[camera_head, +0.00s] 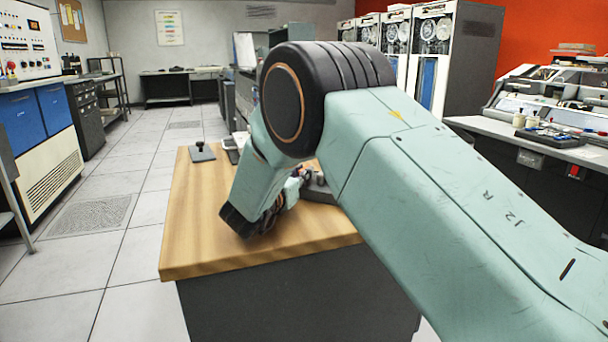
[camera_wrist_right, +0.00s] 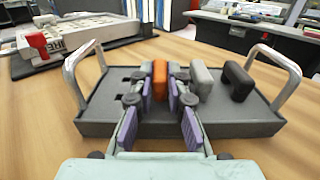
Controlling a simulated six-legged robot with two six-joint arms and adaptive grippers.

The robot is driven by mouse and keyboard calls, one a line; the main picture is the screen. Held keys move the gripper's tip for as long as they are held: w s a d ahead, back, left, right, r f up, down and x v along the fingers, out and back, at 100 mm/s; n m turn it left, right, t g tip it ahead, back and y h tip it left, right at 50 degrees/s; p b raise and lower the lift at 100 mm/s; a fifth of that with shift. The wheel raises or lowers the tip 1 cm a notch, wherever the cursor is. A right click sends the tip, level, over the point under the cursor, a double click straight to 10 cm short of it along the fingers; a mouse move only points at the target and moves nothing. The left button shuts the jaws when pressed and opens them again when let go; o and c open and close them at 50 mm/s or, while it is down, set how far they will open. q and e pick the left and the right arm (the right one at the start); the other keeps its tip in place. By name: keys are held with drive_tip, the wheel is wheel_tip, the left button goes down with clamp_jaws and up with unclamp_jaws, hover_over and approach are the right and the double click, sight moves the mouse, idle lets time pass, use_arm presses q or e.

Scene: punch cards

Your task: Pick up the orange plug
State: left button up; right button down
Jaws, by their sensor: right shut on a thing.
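The orange plug (camera_wrist_right: 160,78) stands between the purple-padded fingers of my right gripper (camera_wrist_right: 162,92) in the right wrist view. The fingers are shut on it from both sides. The plug is over the dark grey tray (camera_wrist_right: 100,128) with two metal handles; I cannot tell whether it is clear of the tray. In the head view, part of the tray (camera_head: 322,193) shows beside my right gripper, which my own arm mostly hides. My left gripper is not in view.
A light grey plug (camera_wrist_right: 202,79) and a black plug (camera_wrist_right: 238,80) stand right of the orange one. A device with a red knob (camera_wrist_right: 37,42) is at the back left. The wooden desk (camera_head: 205,225) has free room at its front left.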

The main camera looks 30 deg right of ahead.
wheel_tip(320, 180, up, 15)
drive_tip(key=p, duration=0.5)
idle(0.9)
drive_tip(key=shift+f, duration=0.15)
